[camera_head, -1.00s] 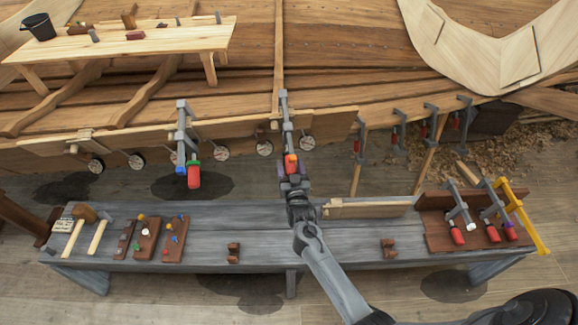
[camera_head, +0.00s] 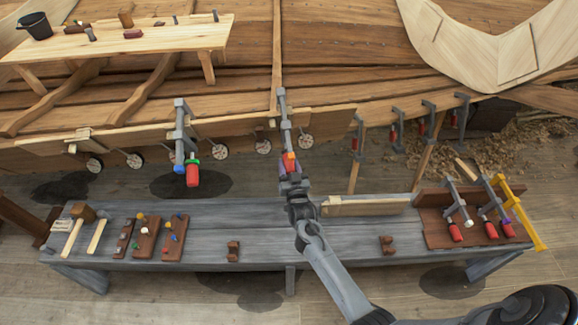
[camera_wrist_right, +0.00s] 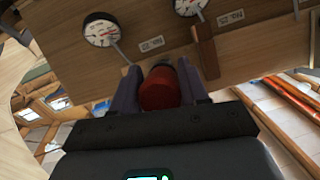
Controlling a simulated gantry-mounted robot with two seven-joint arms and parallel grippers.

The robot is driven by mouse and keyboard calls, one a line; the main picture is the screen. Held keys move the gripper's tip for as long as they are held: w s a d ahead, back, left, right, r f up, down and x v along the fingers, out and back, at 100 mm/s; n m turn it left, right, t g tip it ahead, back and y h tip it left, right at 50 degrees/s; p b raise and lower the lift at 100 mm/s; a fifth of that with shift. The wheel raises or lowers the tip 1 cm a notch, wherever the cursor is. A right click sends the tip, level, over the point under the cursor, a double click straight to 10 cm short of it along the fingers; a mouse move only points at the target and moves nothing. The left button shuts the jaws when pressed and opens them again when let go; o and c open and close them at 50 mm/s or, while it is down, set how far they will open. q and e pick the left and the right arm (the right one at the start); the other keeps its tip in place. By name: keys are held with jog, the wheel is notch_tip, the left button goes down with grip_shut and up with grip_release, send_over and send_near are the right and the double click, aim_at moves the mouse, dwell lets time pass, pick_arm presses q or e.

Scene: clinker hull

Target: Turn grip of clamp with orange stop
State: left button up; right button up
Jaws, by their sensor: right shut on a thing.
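The clamp with the orange stop (camera_head: 289,158) hangs on the hull's lower plank at the middle of the head view. Its grey bar (camera_head: 284,115) runs up over the plank. My right gripper (camera_head: 291,173) is below it, shut on the clamp's red grip. In the right wrist view the red grip (camera_wrist_right: 160,90) sits between the two fingers, its end facing the camera. The fingers mostly hide the grip in the head view. My left gripper is not in view.
Another clamp with a red grip (camera_head: 193,175) and blue and green parts hangs to the left. Round dials (camera_head: 220,152) line the plank. The grey bench (camera_head: 270,225) below carries mallets, small blocks and a rack of clamps (camera_head: 470,200) at the right. Its middle is mostly clear.

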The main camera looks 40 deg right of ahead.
jog(key=shift+m+t+y, duration=0.7)
jog(key=shift+m+y, duration=0.2)
jog(key=shift+m, duration=0.2)
jog(key=shift+a+m+t+y, duration=0.15)
jog(key=shift+m+t+y, duration=0.6)
jog(key=shift+m, duration=0.35)
jog(key=shift+r, duration=0.1)
jog(key=o, duration=1)
jog(key=p+v, duration=0.1)
jog(key=v, duration=0.9)
jog(key=shift+s+a, duration=0.1)
jog(key=shift+s, duration=0.25)
